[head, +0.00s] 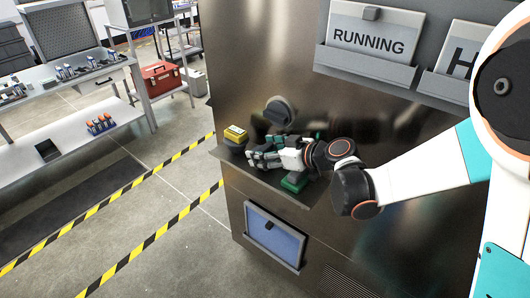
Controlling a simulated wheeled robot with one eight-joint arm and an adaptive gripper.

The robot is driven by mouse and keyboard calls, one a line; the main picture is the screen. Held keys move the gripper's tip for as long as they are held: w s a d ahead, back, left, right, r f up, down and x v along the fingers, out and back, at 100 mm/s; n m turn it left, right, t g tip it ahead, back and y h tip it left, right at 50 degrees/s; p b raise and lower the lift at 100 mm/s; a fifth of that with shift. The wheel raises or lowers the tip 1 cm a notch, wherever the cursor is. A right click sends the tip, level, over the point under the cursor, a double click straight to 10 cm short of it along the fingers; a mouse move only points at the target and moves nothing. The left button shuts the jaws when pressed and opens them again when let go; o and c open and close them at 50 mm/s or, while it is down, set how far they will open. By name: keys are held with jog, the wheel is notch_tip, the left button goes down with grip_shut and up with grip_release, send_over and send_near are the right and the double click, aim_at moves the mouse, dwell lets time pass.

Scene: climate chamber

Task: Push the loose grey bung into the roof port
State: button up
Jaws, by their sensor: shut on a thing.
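My gripper (256,158) reaches in from the right, low over the ledge on the dark metal front of the chamber. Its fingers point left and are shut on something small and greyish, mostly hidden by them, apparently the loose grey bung. I cannot make out its shape or tilt. A dark grey round piece (279,110) sticks out of the chamber front above my gripper, apart from it; I cannot tell whether it is a knob or a plug. I cannot make out the roof port in this view.
A yellow and black block (235,134) sits at the ledge's left end, close to my fingertips. A green thing (294,182) lies on the ledge below my gripper. A RUNNING sign (371,38) hangs above. A blue-paned panel (273,238) is below the ledge (262,180).

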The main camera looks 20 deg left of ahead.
jog(key=o, duration=0.8)
jog(key=shift+o, duration=0.2)
jog(key=shift+d+r, duration=0.2)
jog(key=shift+d, duration=0.1)
jog(key=p+v, duration=0.3)
jog(key=v, duration=0.8)
jog(key=shift+s+d+r, duration=0.15)
jog(key=shift+d, duration=0.05)
